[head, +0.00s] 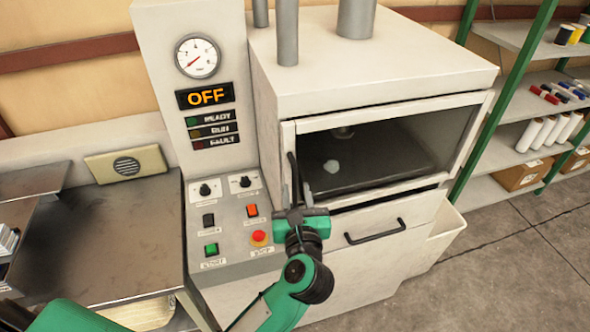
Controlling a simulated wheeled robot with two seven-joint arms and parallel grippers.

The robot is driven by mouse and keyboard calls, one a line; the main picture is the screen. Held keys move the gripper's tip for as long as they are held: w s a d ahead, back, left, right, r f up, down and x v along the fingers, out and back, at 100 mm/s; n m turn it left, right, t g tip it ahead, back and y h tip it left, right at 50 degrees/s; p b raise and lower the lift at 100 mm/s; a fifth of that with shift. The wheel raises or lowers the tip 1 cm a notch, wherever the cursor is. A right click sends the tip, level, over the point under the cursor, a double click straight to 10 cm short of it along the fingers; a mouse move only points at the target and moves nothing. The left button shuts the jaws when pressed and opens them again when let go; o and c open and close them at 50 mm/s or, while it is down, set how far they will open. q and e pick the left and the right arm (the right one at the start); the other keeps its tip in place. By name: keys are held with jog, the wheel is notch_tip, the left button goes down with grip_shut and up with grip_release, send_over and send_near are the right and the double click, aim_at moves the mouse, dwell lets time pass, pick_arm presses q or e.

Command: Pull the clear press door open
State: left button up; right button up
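The clear press door (400,148) is a see-through pane in a white frame on the front of the white press. It looks shut or nearly shut. Its upright black handle (291,172) is on the left side of the frame. My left gripper (297,203), green and black, is at the lower end of this handle and overlaps it in the picture. Its fingers are small and partly hidden, so I cannot tell whether they close around the handle. Behind the pane is a dark plate with a small white lump. My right gripper is not in view.
A control panel (233,228) with buttons and a red stop knob (259,237) is left of the gripper. The display (206,96) reads OFF. A drawer handle (375,232) sits below the door. Shelves (520,85) stand right; open floor (500,260) lies front right.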

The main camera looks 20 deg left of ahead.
aim_at(295, 180)
pick_arm(q)
jog(key=p+x, duration=0.1)
jog(key=x, duration=0.3)
jog(key=shift+w+r, duration=0.1)
jog(key=shift+w, duration=0.05)
jog(key=shift+w+a+p, duration=0.2)
jog(key=shift+w+p, duration=0.1)
jog(key=shift+w, duration=0.15)
grip_shut()
